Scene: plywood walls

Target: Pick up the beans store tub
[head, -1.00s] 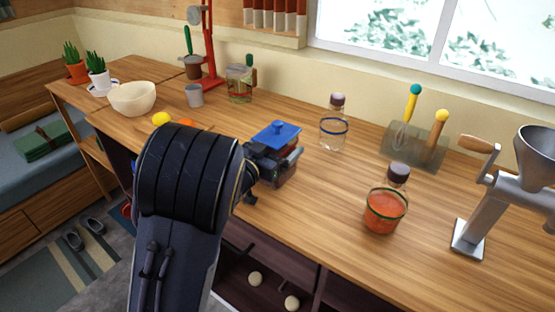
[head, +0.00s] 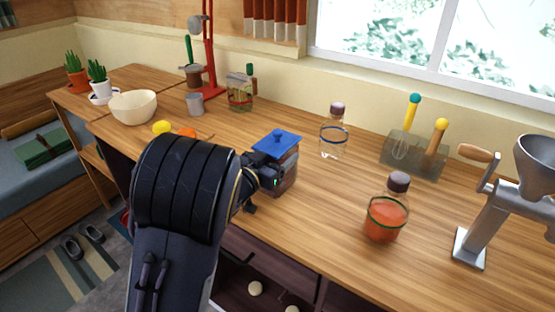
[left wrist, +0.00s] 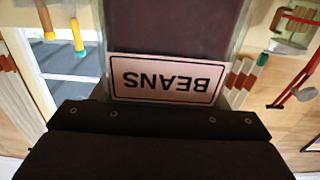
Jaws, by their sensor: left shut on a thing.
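The beans store tub (head: 288,174) is a clear-sided box with dark contents and a blue lid (head: 277,141) with a small knob. It is upright at the front part of the wooden counter. My left gripper (head: 270,172) is shut on the tub, and my black arm comes in from the lower left. In the left wrist view the tub (left wrist: 175,30) fills the middle, close to the gripper, with its BEANS label (left wrist: 167,80) upside down. The gripper hides part of the tub's near side, and I cannot tell whether its base touches the counter. My right gripper is out of view.
A clear corked bottle (head: 334,140) stands behind right of the tub, and a red-filled bottle (head: 386,218) stands to its right. A metal grinder (head: 490,205) is farther right. A bowl (head: 133,107) and grey cup (head: 195,104) stand left. The counter between tub and red bottle is clear.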

